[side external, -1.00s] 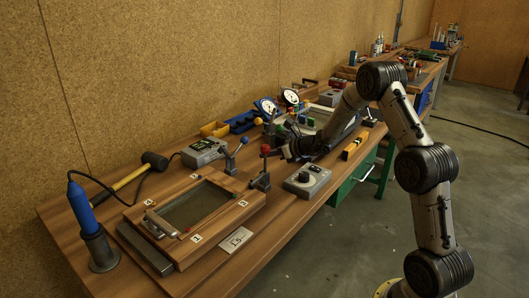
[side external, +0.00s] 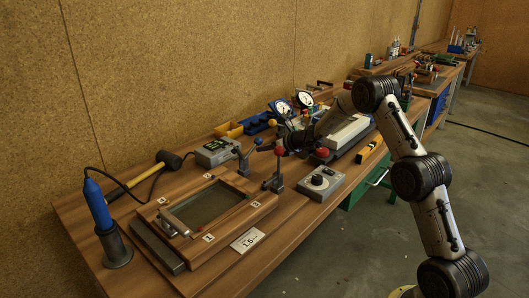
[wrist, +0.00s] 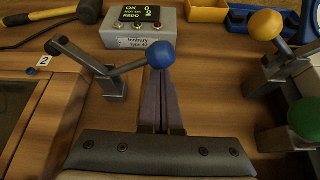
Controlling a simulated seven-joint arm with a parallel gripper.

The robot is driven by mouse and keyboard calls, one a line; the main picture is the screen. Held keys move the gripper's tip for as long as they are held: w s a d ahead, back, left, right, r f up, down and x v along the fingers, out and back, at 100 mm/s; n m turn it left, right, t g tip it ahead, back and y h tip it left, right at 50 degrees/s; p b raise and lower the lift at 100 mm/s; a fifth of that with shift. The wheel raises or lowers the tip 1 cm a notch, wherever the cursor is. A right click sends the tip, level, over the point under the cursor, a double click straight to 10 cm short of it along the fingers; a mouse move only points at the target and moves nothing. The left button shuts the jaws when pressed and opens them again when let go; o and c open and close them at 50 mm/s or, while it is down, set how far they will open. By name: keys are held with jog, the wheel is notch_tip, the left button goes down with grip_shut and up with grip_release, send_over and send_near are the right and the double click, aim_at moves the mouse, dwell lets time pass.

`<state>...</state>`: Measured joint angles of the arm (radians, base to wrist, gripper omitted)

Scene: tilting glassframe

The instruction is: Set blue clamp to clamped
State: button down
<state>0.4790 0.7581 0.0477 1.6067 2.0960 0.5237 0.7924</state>
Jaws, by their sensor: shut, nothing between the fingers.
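The blue clamp has a grey metal base and a lever ending in a blue ball (side external: 258,141). It stands behind the right side of the glass frame (side external: 207,205). In the side view its lever slants up to the right. In the wrist view the blue ball (wrist: 162,53) is at the tips of my gripper (wrist: 160,78), overlapping them in the picture; I cannot tell whether they touch. The fingers are together and empty. In the side view my gripper (side external: 286,142) is partly hidden among dark parts, right of the blue ball.
A red-knobbed clamp (side external: 280,151) stands in front of the blue one. Yellow (wrist: 266,25) and green (wrist: 306,118) knobs are to the right in the wrist view. A grey display box (wrist: 130,25) is behind. A dial box (side external: 321,182) stands at the front right.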

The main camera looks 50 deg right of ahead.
aim_at(260, 140)
jog(key=shift+a+r, duration=0.2)
jog(key=shift+r, duration=0.5)
dwell(0.4)
jog(key=shift+a+r, duration=0.2)
jog(key=shift+r, duration=0.25)
jog(key=shift+a+r, duration=0.55)
jog(key=shift+r, duration=0.2)
jog(key=shift+a+r, duration=0.35)
jog(key=shift+a, duration=0.2)
jog(key=v, duration=1.3)
jog(key=shift+s, duration=0.35)
jog(key=shift+r, duration=0.1)
